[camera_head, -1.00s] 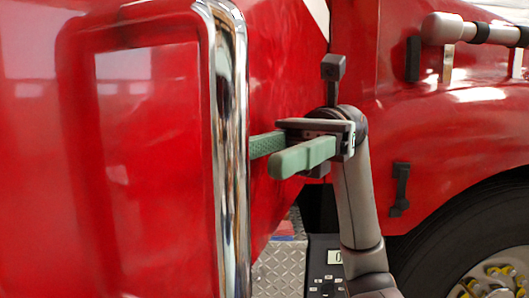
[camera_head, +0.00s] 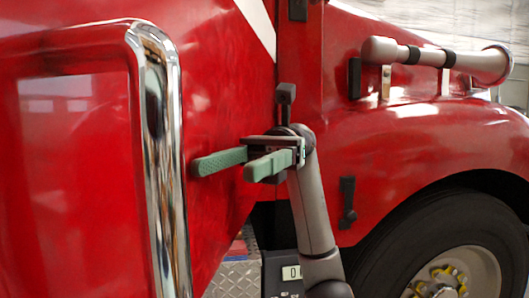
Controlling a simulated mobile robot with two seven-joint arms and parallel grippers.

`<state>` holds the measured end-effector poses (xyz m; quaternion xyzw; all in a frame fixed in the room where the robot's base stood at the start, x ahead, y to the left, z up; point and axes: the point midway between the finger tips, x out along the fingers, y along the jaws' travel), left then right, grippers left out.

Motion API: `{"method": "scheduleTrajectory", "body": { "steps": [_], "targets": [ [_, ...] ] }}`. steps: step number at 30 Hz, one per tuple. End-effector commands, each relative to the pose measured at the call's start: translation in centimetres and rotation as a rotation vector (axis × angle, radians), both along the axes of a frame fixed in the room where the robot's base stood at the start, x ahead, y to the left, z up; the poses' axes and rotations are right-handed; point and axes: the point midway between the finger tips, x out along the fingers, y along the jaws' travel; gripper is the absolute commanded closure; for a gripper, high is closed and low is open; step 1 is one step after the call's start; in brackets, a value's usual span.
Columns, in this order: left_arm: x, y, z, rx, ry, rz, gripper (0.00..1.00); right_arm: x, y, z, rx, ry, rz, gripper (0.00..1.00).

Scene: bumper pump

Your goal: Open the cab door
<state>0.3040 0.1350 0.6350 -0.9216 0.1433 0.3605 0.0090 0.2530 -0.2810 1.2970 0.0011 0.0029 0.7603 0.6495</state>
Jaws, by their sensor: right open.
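The red cab side (camera_head: 85,190) fills the left of the head view, with a recessed panel in it. A bent chrome bar (camera_head: 162,140) runs along the top and down the right side of this panel. I cannot tell whether the cab door is open. My right gripper (camera_head: 221,171) is open and empty, its two green fingers apart and pointing left. The fingertips are a little right of the chrome bar in the picture; their distance in depth is unclear. My left gripper is not in view.
A black latch (camera_head: 286,93) stands just above my right gripper, and another (camera_head: 347,202) is on the red fender (camera_head: 400,150). The large tyre (camera_head: 385,255) is at lower right. A metal step (camera_head: 232,280) lies below.

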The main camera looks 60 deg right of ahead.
Motion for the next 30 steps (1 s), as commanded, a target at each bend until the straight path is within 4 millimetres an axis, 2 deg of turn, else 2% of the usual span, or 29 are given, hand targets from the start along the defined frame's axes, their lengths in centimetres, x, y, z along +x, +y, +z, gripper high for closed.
{"method": "scheduleTrajectory", "body": {
  "steps": [30],
  "targets": [
    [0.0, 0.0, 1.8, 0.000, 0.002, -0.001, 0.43, 1.4, -7.0, 0.2, 0.001, 0.001, 0.000, 0.43]
  ]
}}
